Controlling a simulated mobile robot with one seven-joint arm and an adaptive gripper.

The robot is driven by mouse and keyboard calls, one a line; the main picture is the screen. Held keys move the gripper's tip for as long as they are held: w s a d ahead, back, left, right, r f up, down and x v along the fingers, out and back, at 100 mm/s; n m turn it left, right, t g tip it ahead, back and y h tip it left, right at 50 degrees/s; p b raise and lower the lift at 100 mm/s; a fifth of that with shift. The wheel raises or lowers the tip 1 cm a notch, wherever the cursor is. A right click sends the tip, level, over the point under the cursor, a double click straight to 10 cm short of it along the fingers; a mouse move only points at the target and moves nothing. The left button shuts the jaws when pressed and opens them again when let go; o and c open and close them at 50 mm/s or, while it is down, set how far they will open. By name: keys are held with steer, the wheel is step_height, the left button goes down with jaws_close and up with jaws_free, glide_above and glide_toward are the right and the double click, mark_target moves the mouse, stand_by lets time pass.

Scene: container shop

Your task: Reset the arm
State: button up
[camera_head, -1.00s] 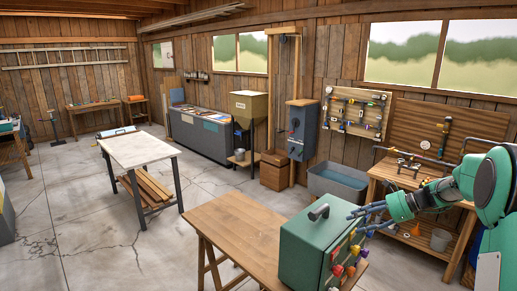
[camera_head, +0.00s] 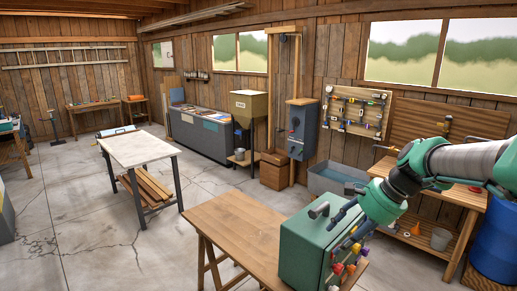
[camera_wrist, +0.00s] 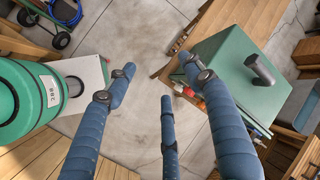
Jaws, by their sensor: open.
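My gripper (camera_head: 345,215) is in the head view at the right, just above and beside the right side of a green metal box (camera_head: 305,246). In the wrist view its blue fingers (camera_wrist: 150,85) are spread apart with nothing between them. The green box (camera_wrist: 237,75) shows there at the right, with its dark handle on top, partly behind one finger. I cannot tell whether that finger touches the box. My arm comes in from the right edge of the head view.
The box stands on a wooden table (camera_head: 225,222) with colourful knobs on its side. A grey tub (camera_head: 325,183), a wooden workbench (camera_head: 462,195) and a blue barrel (camera_head: 497,240) are to the right. A white-topped table (camera_head: 135,148) stands left, with open floor around it.

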steer(key=s+a+f+n+t+h+b, duration=0.1)
steer(key=s+n, duration=0.4)
steer(key=s, duration=0.7)
steer(key=s+f+n+t+h+b, duration=0.1)
steer(key=s+n+h, duration=0.3)
steer(key=s, duration=0.9)
steer(key=shift+a+f+n+t, duration=0.3)
steer(key=shift+a+f+n, duration=0.1)
steer(key=shift+f+n, duration=0.45)
steer(key=shift+s+r, duration=0.1)
